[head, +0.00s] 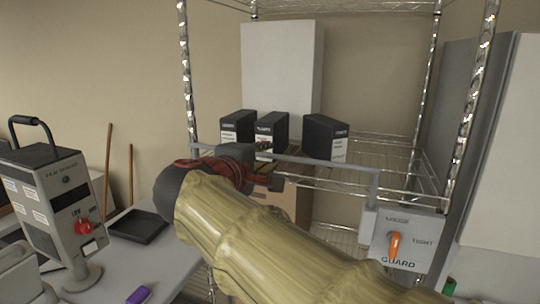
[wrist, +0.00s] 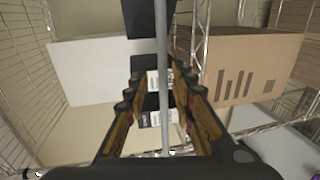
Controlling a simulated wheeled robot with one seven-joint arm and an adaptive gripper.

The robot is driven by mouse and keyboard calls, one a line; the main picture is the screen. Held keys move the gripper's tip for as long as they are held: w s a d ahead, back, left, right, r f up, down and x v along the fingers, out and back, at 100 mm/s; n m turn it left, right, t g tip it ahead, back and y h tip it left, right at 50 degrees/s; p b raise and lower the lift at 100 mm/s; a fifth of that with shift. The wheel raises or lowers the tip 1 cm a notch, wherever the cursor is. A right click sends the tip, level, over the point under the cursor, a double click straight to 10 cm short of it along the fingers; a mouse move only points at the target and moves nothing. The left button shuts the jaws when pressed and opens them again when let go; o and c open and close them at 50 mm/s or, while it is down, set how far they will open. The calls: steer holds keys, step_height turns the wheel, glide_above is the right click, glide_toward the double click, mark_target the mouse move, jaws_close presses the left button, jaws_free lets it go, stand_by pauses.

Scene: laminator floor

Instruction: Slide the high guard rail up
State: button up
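The guard rail (head: 335,163) is a thin grey bar running across the front of the wire rack, bent down at its right end into a grey box. The box (head: 418,240) is marked LOOSE, TIGHT and GUARD and has an orange knob (head: 394,246), its handle roughly vertical. My gripper (head: 262,178) is at the left part of the rail, partly hidden by my sleeved arm. In the wrist view the rail (wrist: 165,45) passes between the fingers of my gripper (wrist: 157,70). The fingers stand apart with gaps beside the rail. Contact cannot be told.
Several black binders (head: 325,138) and a white box (head: 282,70) stand on the rack behind the rail. A cardboard box (wrist: 250,65) is lower. A grey machine with a red knob (head: 55,205), a black tray (head: 138,229) and a purple item (head: 138,295) are on the left table.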

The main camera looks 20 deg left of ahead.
steer(key=v, duration=0.7)
steer(key=shift+s, duration=0.4)
steer(key=shift+r, duration=0.15)
